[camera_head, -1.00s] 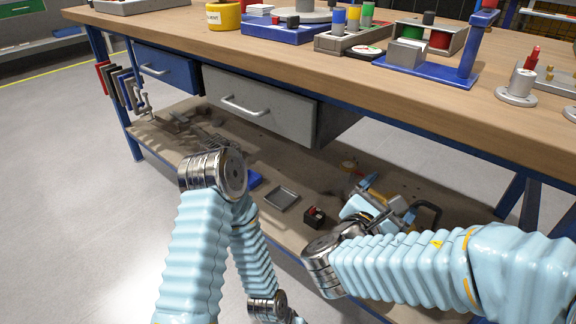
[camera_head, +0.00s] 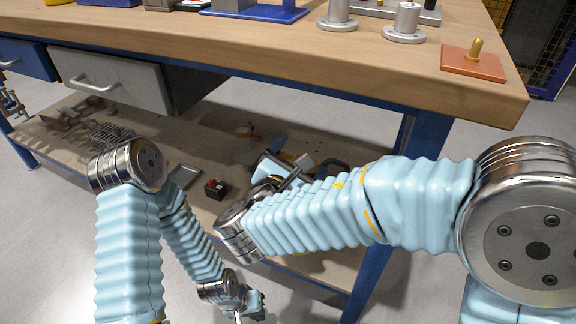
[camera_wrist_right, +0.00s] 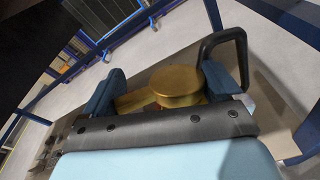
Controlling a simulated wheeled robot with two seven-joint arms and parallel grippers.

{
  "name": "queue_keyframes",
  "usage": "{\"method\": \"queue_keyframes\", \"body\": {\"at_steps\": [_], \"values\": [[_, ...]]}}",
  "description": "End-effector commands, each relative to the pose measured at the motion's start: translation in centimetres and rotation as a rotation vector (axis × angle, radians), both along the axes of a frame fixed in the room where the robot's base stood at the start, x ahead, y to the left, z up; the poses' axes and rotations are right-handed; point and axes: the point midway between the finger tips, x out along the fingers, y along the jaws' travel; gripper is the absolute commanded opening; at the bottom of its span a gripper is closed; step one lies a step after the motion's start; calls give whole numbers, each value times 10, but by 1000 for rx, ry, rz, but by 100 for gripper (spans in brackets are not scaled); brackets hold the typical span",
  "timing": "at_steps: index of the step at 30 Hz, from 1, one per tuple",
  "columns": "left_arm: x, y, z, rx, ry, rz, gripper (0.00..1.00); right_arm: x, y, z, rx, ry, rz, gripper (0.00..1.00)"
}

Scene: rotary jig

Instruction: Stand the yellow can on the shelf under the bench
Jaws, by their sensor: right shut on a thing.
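The yellow can (camera_wrist_right: 180,85) shows in the right wrist view as a dull gold cylinder with a round flat top, between the two blue fingers of my right gripper (camera_wrist_right: 163,92). The gripper is shut on it. In the head view my right gripper (camera_head: 285,170) is in front of the shelf (camera_head: 85,140) under the bench, and the can is not clearly visible there. I cannot tell whether the can touches the shelf. My left gripper (camera_head: 250,306) is low at the bottom of the head view, outside the shelf, its fingers too small to read.
On the shelf are a small black and red block (camera_head: 215,188), a grey tray (camera_head: 185,177) and grey metal parts (camera_head: 112,135). A black handle-like loop (camera_wrist_right: 228,48) stands close beside the right gripper. The bench top (camera_head: 300,45) overhangs the shelf, with a blue leg (camera_head: 425,135) at right.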

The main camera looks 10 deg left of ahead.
Motion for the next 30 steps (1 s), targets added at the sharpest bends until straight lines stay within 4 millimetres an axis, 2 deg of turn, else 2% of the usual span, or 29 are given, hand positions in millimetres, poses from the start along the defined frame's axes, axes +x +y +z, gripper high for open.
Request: {"method": "queue_keyframes", "body": {"at_steps": [4,12,22,30], "values": [[0,0,-6,0,-1,0,0,29,-10,-13,-3,-3,-6,6],[1,0,-16,1,-3,2,0,58,-19,-51,-3,-5,-3,6],[1,0,-20,1,-4,3,0,72,-23,-67,0,-6,-2,6],[1,1,-28,2,-6,3,0,75,-24,-100,-2,-4,-2,7]]}}
